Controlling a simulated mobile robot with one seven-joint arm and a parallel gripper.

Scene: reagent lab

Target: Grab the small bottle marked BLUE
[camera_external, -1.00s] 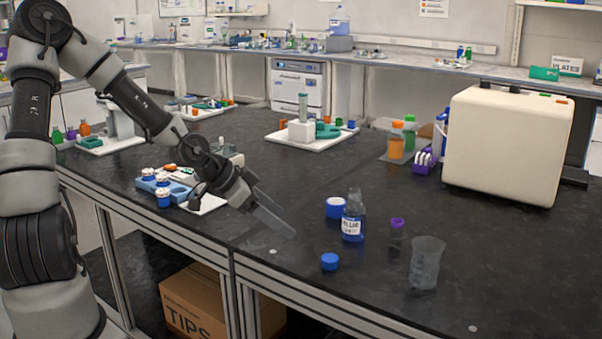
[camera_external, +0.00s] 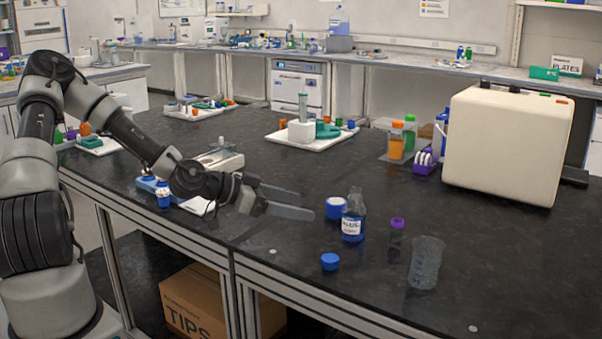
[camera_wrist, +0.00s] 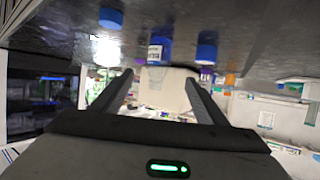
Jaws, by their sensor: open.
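The small clear bottle (camera_external: 353,226) holds blue liquid and has a white label reading BLUE. It stands upright on the black bench, with no cap visible on its neck. It also shows in the wrist view (camera_wrist: 160,48), near the top, between the lines of my fingers. My gripper (camera_external: 307,202) is open and empty, roughly level over the bench. Its fingertips point right toward the bottle and are still apart from it. In the wrist view my two fingers (camera_wrist: 159,80) are spread wide with nothing between them.
A blue cap (camera_external: 330,261) lies in front of the bottle. A blue-lidded jar (camera_external: 336,208) stands close behind it. A purple-capped vial (camera_external: 397,225) and a clear beaker (camera_external: 426,262) stand to its right. A cream instrument (camera_external: 508,145) is at the back right.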

